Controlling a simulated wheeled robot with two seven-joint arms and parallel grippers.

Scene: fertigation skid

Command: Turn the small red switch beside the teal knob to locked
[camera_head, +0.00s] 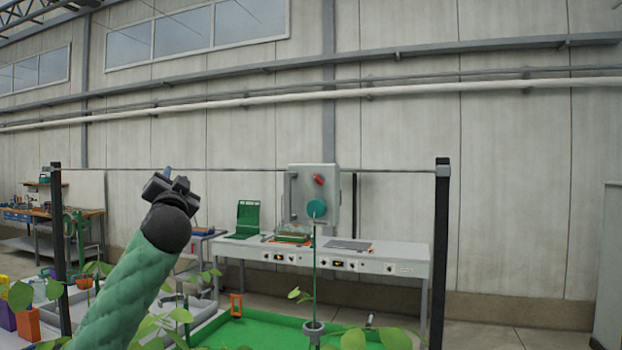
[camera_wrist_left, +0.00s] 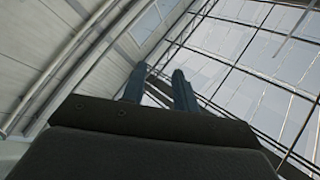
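The small red switch (camera_head: 319,180) sits on a light grey panel box (camera_head: 328,213), just above the round teal knob (camera_head: 316,208). Its exact setting is too small to tell. My left gripper (camera_head: 168,172) is raised to the left of the box, well apart from it, pointing up. In the left wrist view its two fingers (camera_wrist_left: 158,88) stand apart with nothing between them, against the wall and roof windows. My right gripper is in neither view.
A long white bench (camera_head: 395,258) runs below the box, with a green open case (camera_head: 248,220) and a flat grey plate (camera_head: 348,245) on it. A dark post (camera_head: 440,250) stands at right. A green tray (camera_head: 262,332) and leafy plants lie in front.

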